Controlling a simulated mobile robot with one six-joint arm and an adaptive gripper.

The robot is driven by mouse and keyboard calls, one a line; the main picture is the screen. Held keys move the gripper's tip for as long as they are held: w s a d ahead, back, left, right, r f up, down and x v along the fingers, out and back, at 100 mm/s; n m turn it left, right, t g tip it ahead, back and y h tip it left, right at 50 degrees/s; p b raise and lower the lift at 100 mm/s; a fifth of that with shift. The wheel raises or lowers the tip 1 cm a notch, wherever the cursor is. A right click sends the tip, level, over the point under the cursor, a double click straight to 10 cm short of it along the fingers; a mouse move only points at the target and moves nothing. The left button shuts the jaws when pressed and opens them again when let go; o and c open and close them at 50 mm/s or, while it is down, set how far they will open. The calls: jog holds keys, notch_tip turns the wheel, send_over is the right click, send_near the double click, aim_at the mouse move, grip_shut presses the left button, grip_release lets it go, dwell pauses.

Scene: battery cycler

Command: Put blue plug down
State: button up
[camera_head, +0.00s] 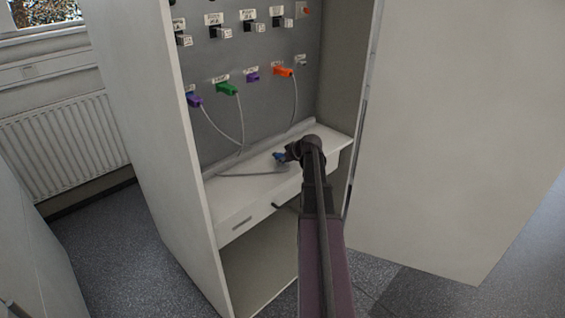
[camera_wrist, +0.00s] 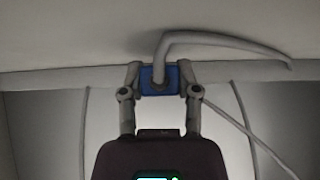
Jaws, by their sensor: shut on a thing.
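The blue plug (camera_head: 281,157) is at my gripper's tip, just above the white shelf (camera_head: 245,200) of the cabinet. In the wrist view the blue plug (camera_wrist: 153,79) sits between my two fingers, with its grey cable curving away to the right. My gripper (camera_wrist: 160,78) is shut on it. In the head view my gripper (camera_head: 290,156) reaches over the shelf from the front right, and my arm hides part of the shelf. I cannot tell whether the plug touches the shelf.
Purple (camera_head: 195,100), green (camera_head: 228,89) and orange (camera_head: 284,72) plugs sit in the back panel above the shelf, some with hanging cables. Side walls bound the cabinet, with an open door (camera_head: 455,120) at right. The left part of the shelf is mostly clear except for a cable.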

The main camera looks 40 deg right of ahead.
jog(key=shift+f+b, duration=0.6)
dwell(0.3)
jog(key=o, duration=0.9)
jog(key=shift+r, duration=0.15)
jog(key=shift+r+p, duration=0.65)
jog(key=shift+p, duration=0.15)
jog(key=p+v, duration=0.8)
jog(key=v, duration=0.3)
jog(key=shift+s+r, duration=0.2)
jog(key=shift+s, duration=0.2)
jog(key=shift+d, duration=0.1)
